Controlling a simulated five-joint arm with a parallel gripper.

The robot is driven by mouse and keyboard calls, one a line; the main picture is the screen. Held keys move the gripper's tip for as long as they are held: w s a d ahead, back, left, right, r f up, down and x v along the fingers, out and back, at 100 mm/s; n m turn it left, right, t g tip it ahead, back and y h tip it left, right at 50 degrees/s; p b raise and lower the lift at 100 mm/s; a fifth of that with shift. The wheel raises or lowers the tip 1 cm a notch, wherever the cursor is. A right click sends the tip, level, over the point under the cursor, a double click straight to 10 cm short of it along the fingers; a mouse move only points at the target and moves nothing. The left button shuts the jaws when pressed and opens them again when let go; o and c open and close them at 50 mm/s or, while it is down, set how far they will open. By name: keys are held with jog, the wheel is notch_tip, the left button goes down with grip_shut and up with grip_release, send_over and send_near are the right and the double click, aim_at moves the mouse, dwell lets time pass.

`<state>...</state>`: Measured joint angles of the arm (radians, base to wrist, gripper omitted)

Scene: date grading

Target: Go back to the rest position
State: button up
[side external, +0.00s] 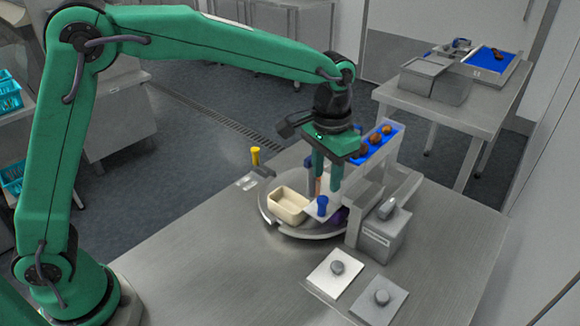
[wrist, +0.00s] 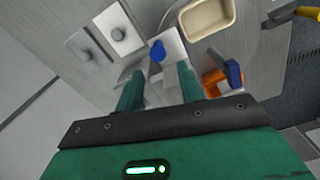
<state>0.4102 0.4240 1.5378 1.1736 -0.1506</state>
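My gripper (side external: 327,184) is above the round turntable (side external: 318,236), its two green fingers pointing down and apart. In the wrist view my gripper (wrist: 158,72) shows a gap between the fingers with nothing held in it. A blue knob-like piece (side external: 322,205) on a white plate is just below the fingers; it also shows in the wrist view (wrist: 157,50), beyond the fingertips. An orange piece with a blue part (wrist: 215,82) is to the right of the fingers in the wrist view. A cream tray (side external: 290,206) is on the turntable and looks empty.
Several brown dates (side external: 375,142) lie on a blue raised strip close behind my gripper. A grey box (side external: 383,233) and two plates with knobs (side external: 335,275) are at the front right. A yellow-handled tool (side external: 256,157) is behind the tray. The table's left front is clear.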

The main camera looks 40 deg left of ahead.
jog(key=s+a+r+n+t, duration=0.15)
jog(key=s+a+r, duration=0.25)
jog(key=s+a, duration=0.4)
jog(key=s+a+r+n+t, duration=0.1)
jog(key=s+a+r+t, duration=0.3)
jog(key=s+a, duration=0.45)
jog(key=s+a+f, duration=0.1)
jog(key=s+a, duration=0.2)
jog(key=s, duration=0.3)
jog(key=shift+s+f, duration=0.15)
jog(key=shift+f, duration=0.1)
